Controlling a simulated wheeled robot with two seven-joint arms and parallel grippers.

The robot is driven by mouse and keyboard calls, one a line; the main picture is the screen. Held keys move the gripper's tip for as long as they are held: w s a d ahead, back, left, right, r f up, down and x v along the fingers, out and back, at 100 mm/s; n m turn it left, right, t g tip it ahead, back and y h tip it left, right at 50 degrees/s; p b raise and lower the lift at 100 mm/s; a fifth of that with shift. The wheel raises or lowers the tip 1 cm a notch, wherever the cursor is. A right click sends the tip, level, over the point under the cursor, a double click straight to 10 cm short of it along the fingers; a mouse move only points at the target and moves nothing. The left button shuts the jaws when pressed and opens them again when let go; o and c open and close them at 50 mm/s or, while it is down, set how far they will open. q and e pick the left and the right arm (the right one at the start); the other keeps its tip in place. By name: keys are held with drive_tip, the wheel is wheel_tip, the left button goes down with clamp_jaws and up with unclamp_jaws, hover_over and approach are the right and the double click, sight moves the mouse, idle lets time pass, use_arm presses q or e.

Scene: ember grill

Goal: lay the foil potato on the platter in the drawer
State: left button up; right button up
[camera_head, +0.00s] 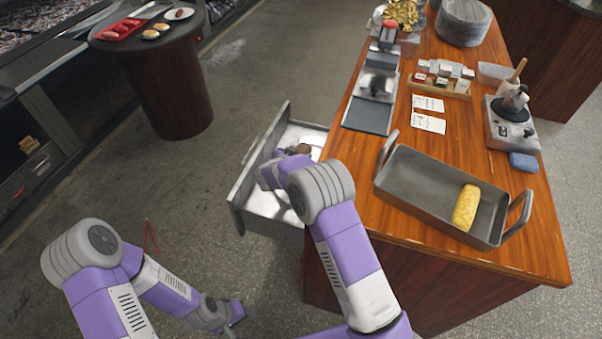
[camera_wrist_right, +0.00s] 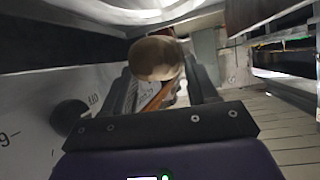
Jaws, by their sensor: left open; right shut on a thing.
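A yellow, crumpled-looking oblong thing (camera_head: 465,207) lies at the right end of the grey roasting pan (camera_head: 420,187); it may be the foil potato, but I cannot tell. The drawer (camera_head: 256,152) stands open on the counter's left side. Its inside is white, and the platter is hard to pick out there. My right gripper (camera_wrist_right: 160,85) is over or in the drawer, largely hidden by my arm in the head view. It is shut on a rounded beige-brown thing (camera_wrist_right: 156,58). My left gripper (camera_head: 236,311) is open and empty, low over the floor.
The wooden counter (camera_head: 400,220) also holds a grey tray (camera_head: 368,115), white cards (camera_head: 428,124), a box of small jars (camera_head: 440,85) and a burner (camera_head: 510,125). A round table (camera_head: 150,48) with food stands at the upper left.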

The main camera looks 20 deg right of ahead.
wheel_tip(320, 180, down, 9)
drive_tip(key=b, duration=0.3)
drive_tip(key=shift+r, duration=0.3)
drive_tip(key=o, duration=1.2)
drive_tip(key=shift+f, duration=0.2)
drive_tip(key=shift+r, duration=0.25)
drive_tip(key=p+v, duration=0.3)
drive_tip(key=v, duration=0.7)
drive_tip(key=shift+s+a+r, duration=0.4)
drive_tip(key=shift+s+a, duration=0.2)
drive_tip(key=shift+s, duration=0.1)
